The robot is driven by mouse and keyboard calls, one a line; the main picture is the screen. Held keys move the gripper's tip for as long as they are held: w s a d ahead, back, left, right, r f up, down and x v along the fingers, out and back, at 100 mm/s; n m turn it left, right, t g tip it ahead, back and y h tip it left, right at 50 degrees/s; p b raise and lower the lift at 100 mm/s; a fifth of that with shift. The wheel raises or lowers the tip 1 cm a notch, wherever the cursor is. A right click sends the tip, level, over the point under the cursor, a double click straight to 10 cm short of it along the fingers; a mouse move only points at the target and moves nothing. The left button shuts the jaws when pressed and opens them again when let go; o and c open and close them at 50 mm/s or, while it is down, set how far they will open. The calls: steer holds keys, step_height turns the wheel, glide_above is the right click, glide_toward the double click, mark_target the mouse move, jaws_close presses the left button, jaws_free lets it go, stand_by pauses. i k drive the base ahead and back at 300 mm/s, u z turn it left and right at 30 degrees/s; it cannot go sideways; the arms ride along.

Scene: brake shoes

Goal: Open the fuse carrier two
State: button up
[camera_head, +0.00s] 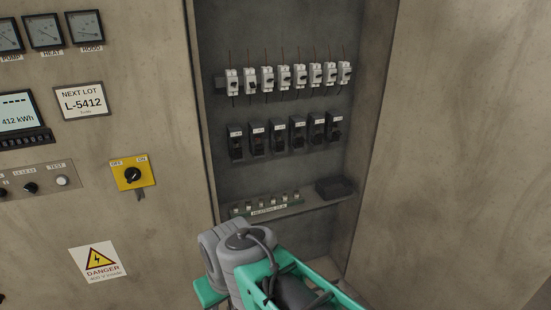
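A row of several black fuse carriers with small white labels (297,136) is mounted on the back wall of the cabinet recess, below the white breakers. The labels are too small to read for certain. The second carrier from the left (256,141) looks seated in line with its neighbours. My arm, grey and teal, reaches in from the bottom of the picture, below and in front of the recess. My gripper itself does not show. Nothing of mine touches the carriers in this view.
White breakers (284,77) sit above the carriers. A shelf below bears several small fuses and a dark tray (334,188). The recess side walls bound the space. A yellow rotary switch (132,173), meters (43,31) and a danger sign (97,262) are on the left panel.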

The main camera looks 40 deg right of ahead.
mark_target(257, 149)
steer(key=k, duration=0.95)
steer(key=u, duration=0.45)
steer(key=i, duration=1.25)
steer(key=u, duration=0.1)
